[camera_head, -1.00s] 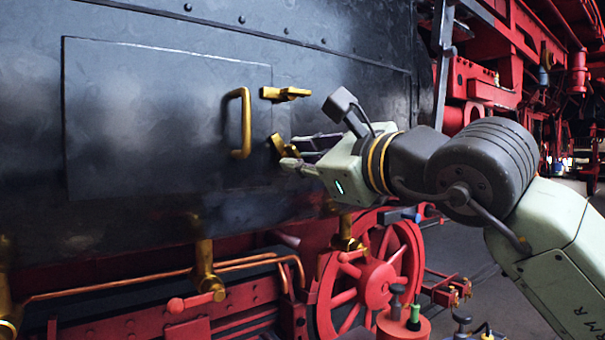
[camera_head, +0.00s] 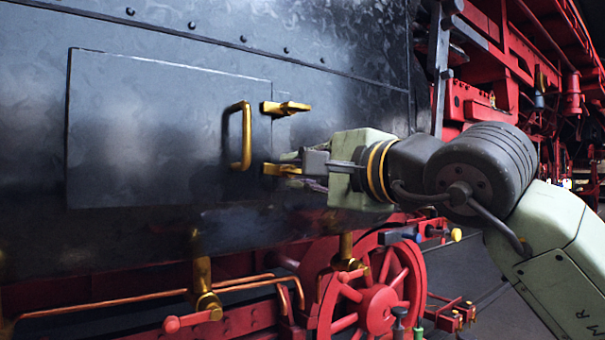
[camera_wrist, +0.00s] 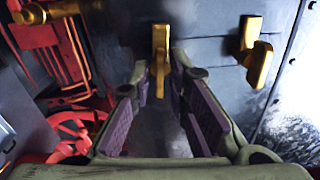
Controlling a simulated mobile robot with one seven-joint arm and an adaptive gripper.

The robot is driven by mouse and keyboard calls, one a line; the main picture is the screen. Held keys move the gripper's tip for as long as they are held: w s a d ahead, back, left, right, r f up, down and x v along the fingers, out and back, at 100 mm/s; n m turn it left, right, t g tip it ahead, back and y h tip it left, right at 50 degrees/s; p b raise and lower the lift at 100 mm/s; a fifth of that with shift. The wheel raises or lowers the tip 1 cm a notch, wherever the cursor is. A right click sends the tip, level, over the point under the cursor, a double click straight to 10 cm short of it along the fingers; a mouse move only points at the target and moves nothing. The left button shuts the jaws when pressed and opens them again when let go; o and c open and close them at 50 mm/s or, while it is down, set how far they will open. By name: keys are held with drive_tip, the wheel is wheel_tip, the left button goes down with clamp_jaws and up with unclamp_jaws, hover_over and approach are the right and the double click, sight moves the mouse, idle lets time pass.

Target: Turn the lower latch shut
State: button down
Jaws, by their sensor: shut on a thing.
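The lower latch (camera_head: 278,169) is a brass lever at the right edge of the dark panel door (camera_head: 165,135). It lies about level, much like the brass upper latch (camera_head: 287,107) above it. My gripper (camera_head: 297,163) reaches it from the right and is shut on its lever. In the wrist view the lower latch (camera_wrist: 160,48) sits between the tips of my gripper (camera_wrist: 161,70), with a pad on either side. The upper latch (camera_wrist: 258,62) stands clear to the right there. My wrist hides part of the fingers in the head view.
A brass door handle (camera_head: 244,135) stands out just left of the latches. Copper pipes (camera_head: 110,302) and a brass fitting (camera_head: 204,285) run below the door. A red wheel (camera_head: 378,298) is under my wrist. The door face is otherwise clear.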

drive_tip(key=shift+n, duration=0.5)
drive_tip(key=c, duration=1.8)
unclamp_jaws()
drive_tip(key=shift+o, duration=0.2)
drive_tip(key=v, duration=1.2)
